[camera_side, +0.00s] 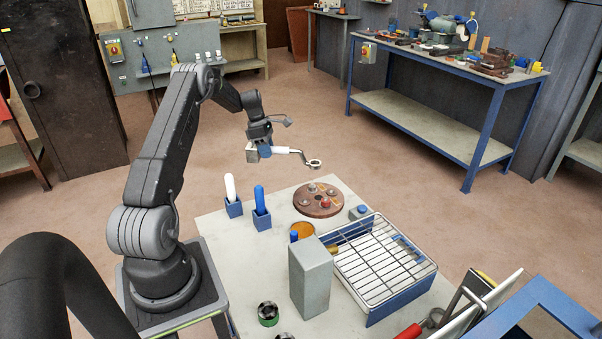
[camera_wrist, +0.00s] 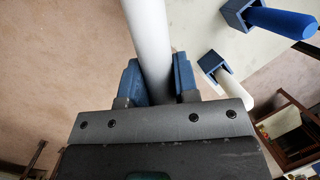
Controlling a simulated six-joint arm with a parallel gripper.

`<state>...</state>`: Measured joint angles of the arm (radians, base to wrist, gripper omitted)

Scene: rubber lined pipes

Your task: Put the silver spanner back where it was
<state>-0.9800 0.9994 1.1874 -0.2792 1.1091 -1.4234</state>
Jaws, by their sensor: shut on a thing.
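The silver spanner (camera_side: 314,164) is in my gripper (camera_side: 266,150), high above the far left part of the table. Its white handle (camera_side: 284,151) lies between the jaws and its ring end points right. In the wrist view, the two blue fingers of my gripper (camera_wrist: 159,84) are shut on the white handle (camera_wrist: 148,30), which runs up out of frame. The ring end is out of the wrist view.
A white handle (camera_side: 230,186) and a blue handle (camera_side: 259,198) stand in blue holders on the table (camera_side: 222,242). A round brown disc (camera_side: 304,203), a grey block (camera_side: 311,277) and a wire rack (camera_side: 385,262) stand to the right. The space around the spanner is clear.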

